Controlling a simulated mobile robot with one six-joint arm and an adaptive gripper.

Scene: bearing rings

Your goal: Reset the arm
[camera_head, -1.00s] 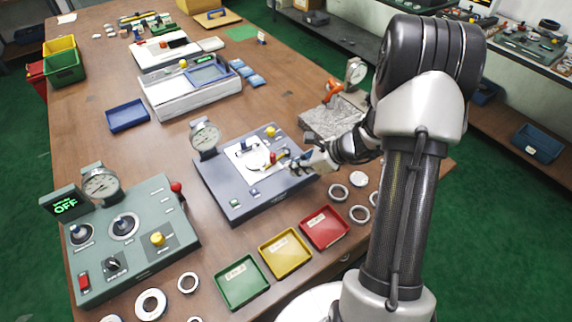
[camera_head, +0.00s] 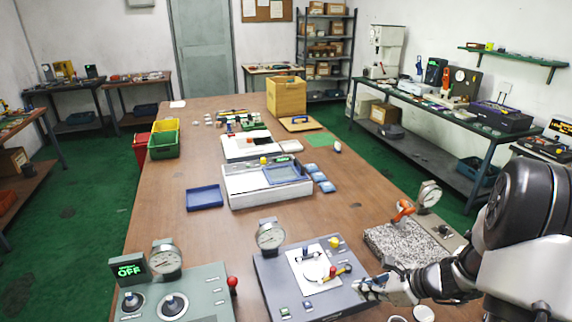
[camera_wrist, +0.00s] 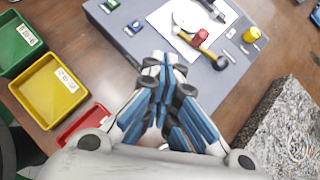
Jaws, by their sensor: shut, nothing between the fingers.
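My gripper (camera_head: 366,290) is at the right edge of the dark grey gauge fixture (camera_head: 272,279) in the head view. In the wrist view my gripper (camera_wrist: 165,62) has its blue-padded fingers together, with nothing between them. It points over the near edge of the fixture (camera_wrist: 140,40), apart from the red and yellow handled part (camera_wrist: 201,37) on the white plate. My arm comes in from the right side of the head view.
A granite block (camera_head: 400,245) stands right of the fixture; it also shows in the wrist view (camera_wrist: 285,125). A green-grey control box (camera_head: 200,290) reading OFF stands at left. Yellow (camera_wrist: 48,90), green and red trays lie near the gripper. A blue tray (camera_head: 204,197) lies farther back.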

